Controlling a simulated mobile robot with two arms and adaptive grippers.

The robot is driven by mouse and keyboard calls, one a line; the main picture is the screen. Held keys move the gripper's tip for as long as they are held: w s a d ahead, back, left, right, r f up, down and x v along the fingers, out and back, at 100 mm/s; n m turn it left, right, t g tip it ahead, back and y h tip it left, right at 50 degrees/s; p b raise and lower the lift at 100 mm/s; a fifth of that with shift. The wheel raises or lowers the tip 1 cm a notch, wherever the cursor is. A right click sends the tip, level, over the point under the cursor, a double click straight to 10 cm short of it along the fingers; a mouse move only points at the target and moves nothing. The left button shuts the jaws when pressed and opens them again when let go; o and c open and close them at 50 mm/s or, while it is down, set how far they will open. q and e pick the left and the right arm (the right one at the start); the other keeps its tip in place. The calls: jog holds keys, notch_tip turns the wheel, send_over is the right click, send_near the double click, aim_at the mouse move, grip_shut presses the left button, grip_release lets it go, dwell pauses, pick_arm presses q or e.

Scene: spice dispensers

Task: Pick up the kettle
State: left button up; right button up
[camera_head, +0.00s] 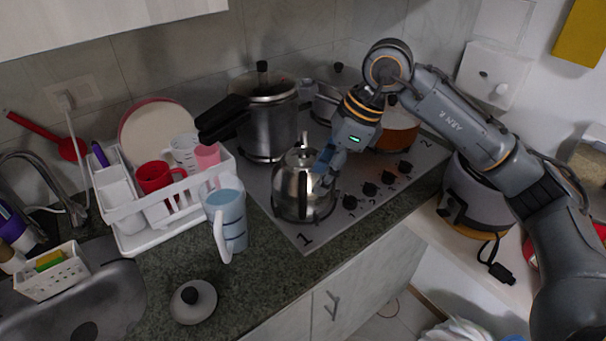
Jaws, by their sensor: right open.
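The kettle (294,194) is shiny metal and stands upright on the front left of the stove (346,217). Its top carries a handle, partly hidden behind my gripper. My right gripper (321,168) comes in from the right and points down and left at the upper right side of the kettle. Its fingers are open and overlap the kettle in the picture; I cannot tell whether they touch it. My left gripper is not in view.
A pressure cooker (268,122) stands behind the kettle, its black handle pointing left. A blue pitcher (232,217) and a white dish rack (125,212) stand to the left. A lid (193,302) lies on the counter in front. An orange pot (397,131) is behind my right wrist.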

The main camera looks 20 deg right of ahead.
aim_at(302, 200)
jog(key=p+x, duration=0.1)
jog(key=x, duration=0.2)
jog(key=p+x, duration=0.1)
jog(key=x, duration=0.1)
jog(key=p+x, duration=0.1)
jog(key=x, duration=0.2)
jog(key=shift+w+a+f, duration=0.15)
jog(key=shift+w+f, duration=0.05)
jog(key=shift+w, duration=0.15)
jog(key=shift+w+a+f, duration=0.1)
jog(key=shift+f, duration=0.3)
jog(key=shift+c, duration=0.7)
jog(key=c, duration=0.7)
grip_shut()
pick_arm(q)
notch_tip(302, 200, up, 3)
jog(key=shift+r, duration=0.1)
